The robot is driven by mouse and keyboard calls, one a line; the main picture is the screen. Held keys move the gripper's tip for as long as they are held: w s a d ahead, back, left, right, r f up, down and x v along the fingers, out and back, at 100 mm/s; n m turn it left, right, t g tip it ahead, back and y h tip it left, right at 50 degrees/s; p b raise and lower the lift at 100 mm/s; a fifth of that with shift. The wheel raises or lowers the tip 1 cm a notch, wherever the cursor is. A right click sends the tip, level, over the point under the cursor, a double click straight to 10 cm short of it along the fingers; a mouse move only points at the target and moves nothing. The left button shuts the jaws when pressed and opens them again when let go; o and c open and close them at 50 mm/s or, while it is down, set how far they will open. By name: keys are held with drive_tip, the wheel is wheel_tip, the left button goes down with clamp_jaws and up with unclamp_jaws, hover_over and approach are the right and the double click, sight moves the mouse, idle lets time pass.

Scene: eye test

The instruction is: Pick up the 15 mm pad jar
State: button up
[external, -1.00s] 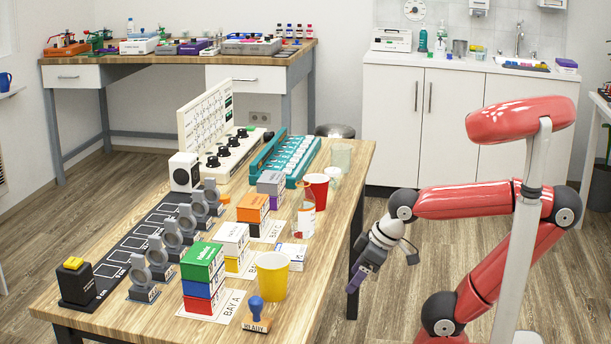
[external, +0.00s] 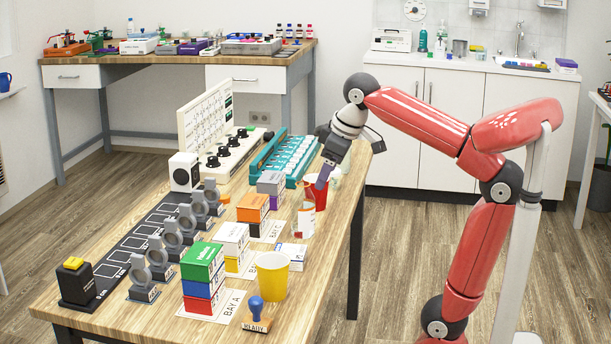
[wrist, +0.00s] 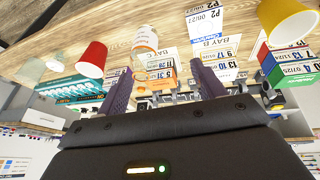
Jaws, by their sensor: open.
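No label reading "15 mm" is legible, so I cannot tell which thing is the pad jar. A clear container with an orange-and-white label (external: 306,222) stands near the table's right edge; it also shows in the wrist view (wrist: 145,38), beyond my fingertips. A small whitish jar or cup (external: 335,177) stands at the far right corner, beside my gripper; a pale one also shows in the wrist view (wrist: 55,63).
A yellow cup (external: 272,275), a stamp (external: 256,316) and stacked boxes (external: 203,280) stand on the near part of the wooden table (external: 315,282). A teal rack (external: 285,158) and a panel with black knobs (external: 228,148) stand behind.

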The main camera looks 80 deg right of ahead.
drive_tip(key=shift+m+g, duration=0.4)
drive_tip(key=shift+g, duration=0.3)
drive_tip(key=w+d, duration=0.4)
drive_tip(key=d, duration=0.1)
drive_tip(key=w+d, duration=0.1)
drive_tip(key=d, duration=0.1)
drive_tip(key=shift+w+d+r, duration=0.3)
drive_tip(key=shift+w+r, duration=0.1)
drive_tip(key=w+d+m, duration=0.1)
drive_tip(key=w+d, duration=0.2)
drive_tip(key=d, duration=0.6)
drive_tip(key=m+g+y, duration=0.1)
drive_tip(key=m, duration=0.1)
hover_over(333, 177)
drive_tip(key=d, duration=0.2)
wheel_tip(333, 177, down, 5)
drive_tip(key=shift+s+f+b, duration=0.25)
drive_tip(key=shift+f+b, duration=0.2)
drive_tip(key=shift+a+f, duration=0.2)
drive_tip(key=shift+f, duration=2.05)
drive_tip(key=f, duration=0.2)
drive_tip(key=f+b, duration=0.1)
drive_tip(key=f, duration=0.2)
drive_tip(key=w+f+b, duration=0.1)
drive_tip(key=f, duration=0.1)
drive_tip(key=shift+d+f, duration=0.3)
drive_tip(key=shift+f, duration=0.05)
